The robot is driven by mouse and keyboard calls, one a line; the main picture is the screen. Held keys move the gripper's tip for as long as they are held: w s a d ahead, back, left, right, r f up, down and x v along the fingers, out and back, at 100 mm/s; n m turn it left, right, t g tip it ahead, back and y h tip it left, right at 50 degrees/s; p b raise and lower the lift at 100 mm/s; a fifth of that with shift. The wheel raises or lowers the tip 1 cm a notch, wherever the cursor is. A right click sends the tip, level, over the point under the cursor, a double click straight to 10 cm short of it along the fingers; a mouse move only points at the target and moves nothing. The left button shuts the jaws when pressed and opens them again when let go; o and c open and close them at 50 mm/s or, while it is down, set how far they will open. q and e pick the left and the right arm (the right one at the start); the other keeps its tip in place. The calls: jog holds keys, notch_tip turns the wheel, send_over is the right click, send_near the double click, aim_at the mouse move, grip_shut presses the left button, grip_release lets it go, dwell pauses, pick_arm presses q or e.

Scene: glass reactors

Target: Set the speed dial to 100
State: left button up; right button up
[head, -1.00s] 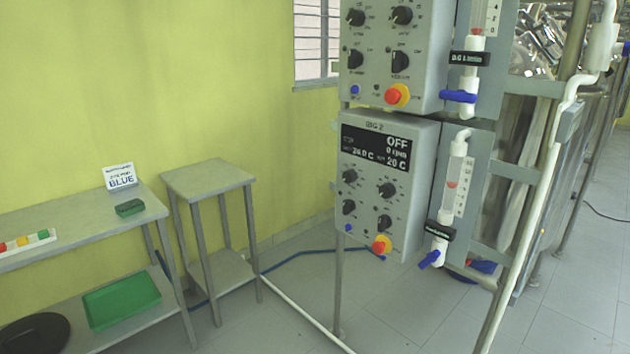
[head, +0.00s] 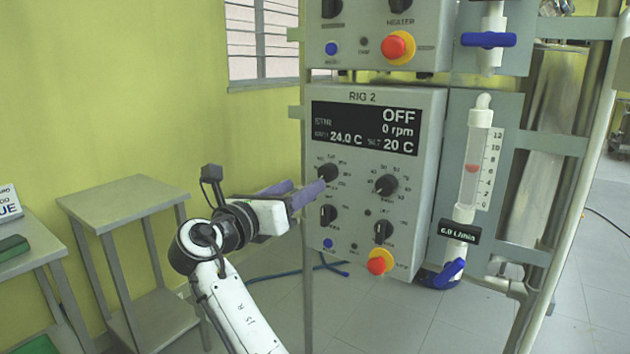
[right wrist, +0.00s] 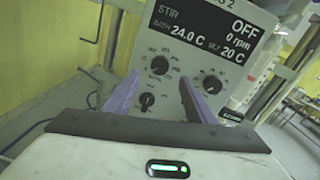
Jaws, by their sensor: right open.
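The rig 2 control box (head: 432,125) has a display reading OFF, 0 rpm, 24.0 C and 20 C. Below it are black dials; the upper left one (head: 328,172) looks like the speed dial, but its small lettering is not legible. My right gripper (head: 306,186) is open and empty, its two purple fingers pointing at this dial from the left front. In the right wrist view the dial (right wrist: 160,65) shows between the fingertips (right wrist: 160,79), apparently beyond them; contact is not visible. My left gripper is out of view.
Beside the dial are an upper right dial (head: 386,185), two lower knobs and a red-yellow stop button (head: 381,262). A flow tube (head: 476,168) with a blue valve stands to the right. Another control box (head: 375,40) is above. A small table (head: 125,195) stands left.

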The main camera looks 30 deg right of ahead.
aim_at(325, 174)
jog(key=x, duration=0.8)
jog(key=shift+d+f+b, duration=0.1)
jog(key=shift+d+b, duration=0.05)
jog(key=shift+b, duration=0.25)
jog(key=shift+w+d, duration=0.15)
jog(key=shift+d, duration=0.15)
jog(key=c, duration=1)
jog(key=shift+c, duration=0.2)
